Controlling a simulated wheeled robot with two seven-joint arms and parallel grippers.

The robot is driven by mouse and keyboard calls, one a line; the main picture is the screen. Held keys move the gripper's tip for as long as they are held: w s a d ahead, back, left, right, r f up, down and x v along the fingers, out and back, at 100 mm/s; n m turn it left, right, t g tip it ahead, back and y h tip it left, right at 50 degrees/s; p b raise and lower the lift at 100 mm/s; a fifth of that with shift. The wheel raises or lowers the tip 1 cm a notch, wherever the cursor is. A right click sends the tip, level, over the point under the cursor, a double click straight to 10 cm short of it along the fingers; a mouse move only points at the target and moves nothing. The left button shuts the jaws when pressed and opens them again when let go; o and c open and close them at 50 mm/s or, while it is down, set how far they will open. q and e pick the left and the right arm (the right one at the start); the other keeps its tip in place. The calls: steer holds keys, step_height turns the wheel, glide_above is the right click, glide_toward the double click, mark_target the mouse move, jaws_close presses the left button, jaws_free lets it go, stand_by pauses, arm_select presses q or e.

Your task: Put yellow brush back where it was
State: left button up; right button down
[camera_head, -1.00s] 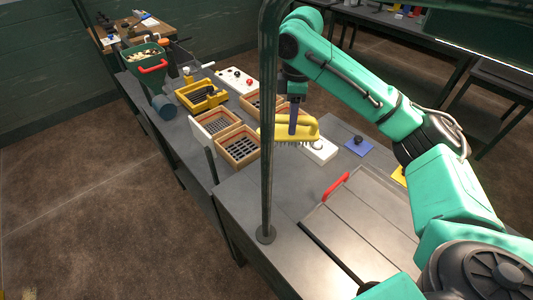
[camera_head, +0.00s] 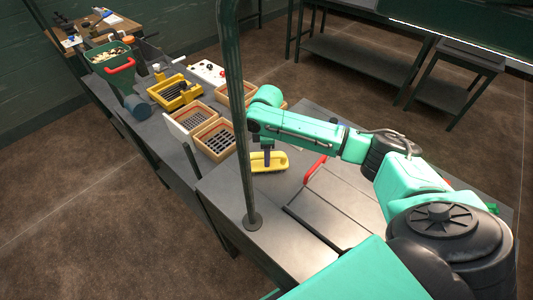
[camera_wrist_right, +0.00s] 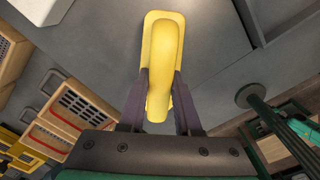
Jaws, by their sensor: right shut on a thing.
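The yellow brush (camera_head: 268,162) is low over the grey bench top, to the right of the green post. In the right wrist view the yellow brush (camera_wrist_right: 163,60) lies lengthwise between my fingers, its handle toward me. My right gripper (camera_head: 268,150) is shut on its handle; both dark fingers also show in the right wrist view (camera_wrist_right: 160,100). I cannot tell whether the brush touches the bench. Its bristles are hidden. My left gripper is not in view.
The green post (camera_head: 238,110) stands just left of the brush. Slotted wooden boxes (camera_head: 215,138) and a yellow tray (camera_head: 175,90) stand farther back. A panel with a red handle (camera_head: 315,168) lies to the right. Bare bench top (camera_head: 225,185) shows in front of the boxes.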

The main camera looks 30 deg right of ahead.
steer(key=shift+w, duration=0.1)
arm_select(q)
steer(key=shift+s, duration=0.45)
arm_select(e)
steer(key=shift+f, duration=0.15)
steer(key=c, duration=0.6)
jaws_free()
arm_select(q)
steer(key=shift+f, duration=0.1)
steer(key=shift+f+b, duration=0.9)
steer(key=shift+b, duration=0.1)
arm_select(e)
step_height(320, 180, up, 12)
